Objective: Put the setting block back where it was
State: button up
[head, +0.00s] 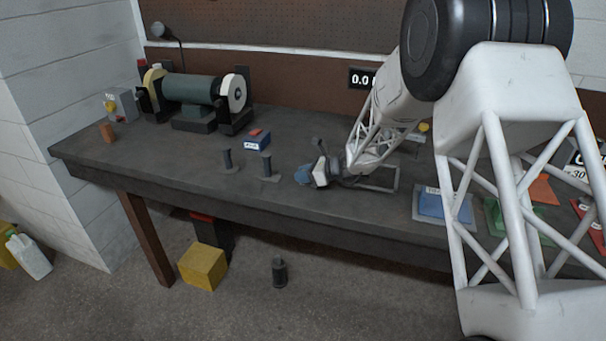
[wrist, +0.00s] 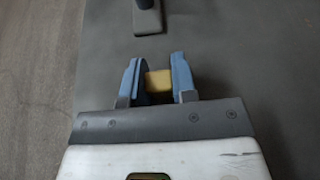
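A small tan-yellow block (wrist: 158,82), which I take as the setting block, sits between the blue fingers of my gripper (wrist: 159,78) in the wrist view. It fills the gap and appears to touch both fingers. In the head view my gripper (head: 304,175) is low over the bench's front middle, and the block is hidden there. A dark upright post on a flat base (wrist: 147,18) stands beyond the fingertips in the wrist view. Two such posts, a left one (head: 229,161) and a right one (head: 268,168), stand left of my gripper in the head view.
A blue item on a tray (head: 440,203) lies right of my gripper. A yellow box (head: 203,266) is on the floor.

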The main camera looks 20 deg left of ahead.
jog(key=o, duration=0.5)
jog(key=shift+c, duration=0.2)
jog(key=shift+r, duration=0.2)
jog(key=v, duration=1.1)
jog(key=shift+d, duration=0.4)
jog(key=shift+d+r, duration=0.1)
jog(key=shift+r, duration=0.1)
